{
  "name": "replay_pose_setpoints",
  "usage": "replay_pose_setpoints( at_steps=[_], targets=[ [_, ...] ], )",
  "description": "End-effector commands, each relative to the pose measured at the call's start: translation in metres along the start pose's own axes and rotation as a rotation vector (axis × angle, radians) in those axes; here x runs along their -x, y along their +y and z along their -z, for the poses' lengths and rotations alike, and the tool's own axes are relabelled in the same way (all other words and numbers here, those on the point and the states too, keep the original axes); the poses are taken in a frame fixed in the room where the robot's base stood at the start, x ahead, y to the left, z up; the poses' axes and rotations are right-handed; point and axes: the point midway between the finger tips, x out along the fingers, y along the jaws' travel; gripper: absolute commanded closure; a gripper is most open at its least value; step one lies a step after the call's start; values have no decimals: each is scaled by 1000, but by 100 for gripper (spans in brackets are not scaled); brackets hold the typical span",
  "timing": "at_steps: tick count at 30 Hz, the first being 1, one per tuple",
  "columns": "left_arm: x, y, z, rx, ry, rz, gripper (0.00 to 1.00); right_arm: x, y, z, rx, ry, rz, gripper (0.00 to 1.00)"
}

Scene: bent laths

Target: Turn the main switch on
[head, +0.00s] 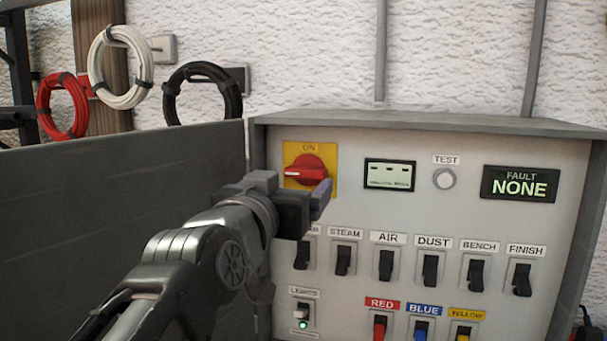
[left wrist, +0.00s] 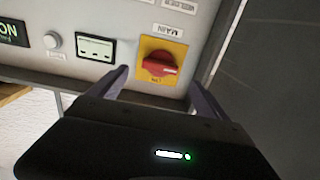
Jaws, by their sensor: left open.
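The main switch is a red rotary knob (head: 305,172) on a yellow plate (head: 291,150) marked ON at the top, at the upper left of the grey panel. Its handle lies roughly level. My left gripper (head: 320,198) is just in front of the plate's lower right and hides part of it. In the left wrist view, the panel is upside down and the red knob (left wrist: 159,65) shows between the fingers of the open left gripper (left wrist: 160,82). The fingers look apart from the knob, with nothing between them. My right gripper is in neither view.
The grey panel (head: 420,205) also carries a small display (head: 390,174), a TEST button (head: 444,179), a screen reading FAULT NONE (head: 520,184) and several black toggles below. A dark side wall (head: 120,190) stands left of the panel. Cable coils (head: 120,66) hang behind.

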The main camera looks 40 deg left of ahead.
Motion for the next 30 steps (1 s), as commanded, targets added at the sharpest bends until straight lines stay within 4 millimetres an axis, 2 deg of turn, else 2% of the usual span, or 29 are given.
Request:
replay_pose_setpoints(
  at_steps=[12,15,25,30],
  targets=[
    [-59,0,2,1,-4,-1,13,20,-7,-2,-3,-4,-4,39],
    [-68,0,1,1,-2,0,13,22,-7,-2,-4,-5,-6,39],
    [-73,0,0,0,1,0,13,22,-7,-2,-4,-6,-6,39],
    [-72,0,0,0,0,0,26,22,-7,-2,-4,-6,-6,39]
  ],
)
